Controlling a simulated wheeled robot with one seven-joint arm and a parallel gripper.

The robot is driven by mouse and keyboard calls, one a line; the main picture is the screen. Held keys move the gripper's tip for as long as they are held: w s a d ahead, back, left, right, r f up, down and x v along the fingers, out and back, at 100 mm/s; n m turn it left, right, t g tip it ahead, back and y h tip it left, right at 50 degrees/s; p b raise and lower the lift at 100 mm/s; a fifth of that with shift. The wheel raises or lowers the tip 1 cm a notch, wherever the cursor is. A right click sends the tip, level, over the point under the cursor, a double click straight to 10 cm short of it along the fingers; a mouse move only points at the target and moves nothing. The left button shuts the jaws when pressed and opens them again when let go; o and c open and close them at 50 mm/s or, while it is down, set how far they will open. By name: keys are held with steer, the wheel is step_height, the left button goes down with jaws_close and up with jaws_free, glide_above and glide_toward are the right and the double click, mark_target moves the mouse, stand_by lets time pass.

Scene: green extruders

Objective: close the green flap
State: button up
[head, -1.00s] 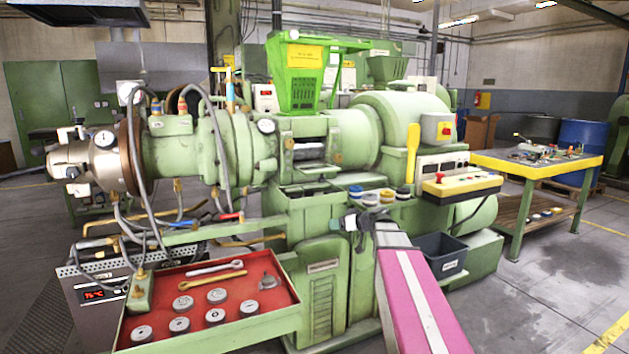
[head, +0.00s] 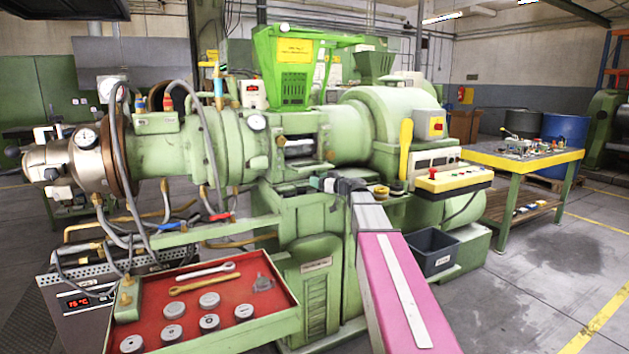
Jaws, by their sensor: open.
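The bright green flap (head: 293,90) is the hopper-shaped part with a yellow label and a dark grille, on top of the pale green extruder (head: 352,135). Its upper edge runs out to the right, and a gap shows under that edge. My gripper (head: 322,184) is at the end of my pink arm, in front of the machine's middle, below the flap and apart from it. It is open, and I see nothing held in it.
A red tray (head: 215,278) with wrenches and round weights juts out at the lower left. A yellow handle (head: 405,150) and a control box (head: 453,178) stand right of my gripper. A dark bin (head: 432,252) hangs below. A workbench (head: 520,160) stands at the right; the floor before it is clear.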

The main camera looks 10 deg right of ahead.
steer(key=shift+x, duration=1.4)
jaws_close()
steer(key=shift+r, duration=0.1)
